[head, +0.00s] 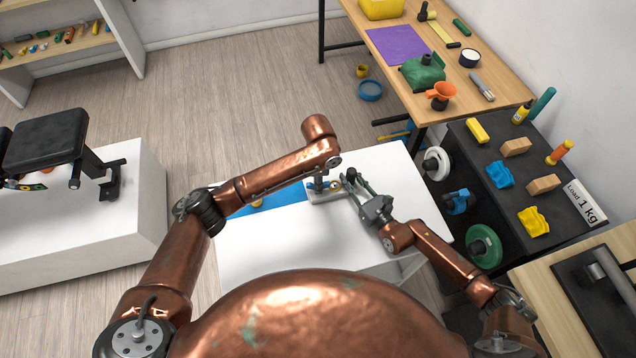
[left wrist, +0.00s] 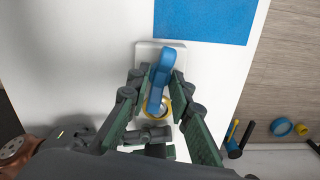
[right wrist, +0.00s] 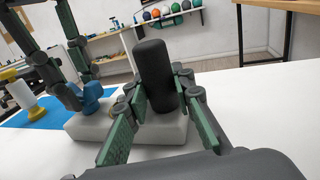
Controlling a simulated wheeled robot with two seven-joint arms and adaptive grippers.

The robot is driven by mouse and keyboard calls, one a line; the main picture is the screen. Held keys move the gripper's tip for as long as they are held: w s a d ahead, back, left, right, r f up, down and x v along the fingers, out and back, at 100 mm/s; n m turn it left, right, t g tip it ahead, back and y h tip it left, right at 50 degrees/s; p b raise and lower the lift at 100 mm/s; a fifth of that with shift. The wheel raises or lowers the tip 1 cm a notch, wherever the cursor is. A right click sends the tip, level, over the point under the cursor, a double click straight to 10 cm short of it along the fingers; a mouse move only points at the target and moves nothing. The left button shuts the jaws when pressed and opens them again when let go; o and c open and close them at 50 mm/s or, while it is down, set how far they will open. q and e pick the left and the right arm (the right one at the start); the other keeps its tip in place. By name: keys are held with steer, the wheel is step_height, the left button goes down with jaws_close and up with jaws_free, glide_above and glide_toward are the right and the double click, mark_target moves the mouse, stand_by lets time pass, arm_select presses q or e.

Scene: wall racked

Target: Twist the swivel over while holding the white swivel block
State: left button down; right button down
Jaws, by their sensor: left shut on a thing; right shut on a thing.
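The white swivel block (head: 322,197) rests on the white table, low and flat. In the left wrist view the block (left wrist: 146,50) carries a blue swivel (left wrist: 163,72) with a yellow ring (left wrist: 163,108) at its near end. My left gripper (head: 320,181) comes down from above and is shut on the blue swivel, one finger on each side. In the right wrist view a black upright post (right wrist: 154,72) stands on the block (right wrist: 178,130). My right gripper (head: 352,184) is shut on this post from the side. The swivel (right wrist: 91,95) is beside it, partly hidden by my left fingers.
A blue mat (head: 285,196) lies left of the block with a small yellow-topped item (head: 257,203) on it. The near tabletop (head: 290,240) is clear. A black rack (head: 480,165) with colored pieces stands to the right, and a wooden bench (head: 415,40) behind.

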arm_select(q)
steer(key=shift+n, duration=0.3)
steer(key=c, duration=2)
jaws_free()
steer(key=shift+o, duration=0.2)
step_height(320, 180, up, 12)
arm_select(e)
steer(key=c, duration=1.6)
jaws_free()
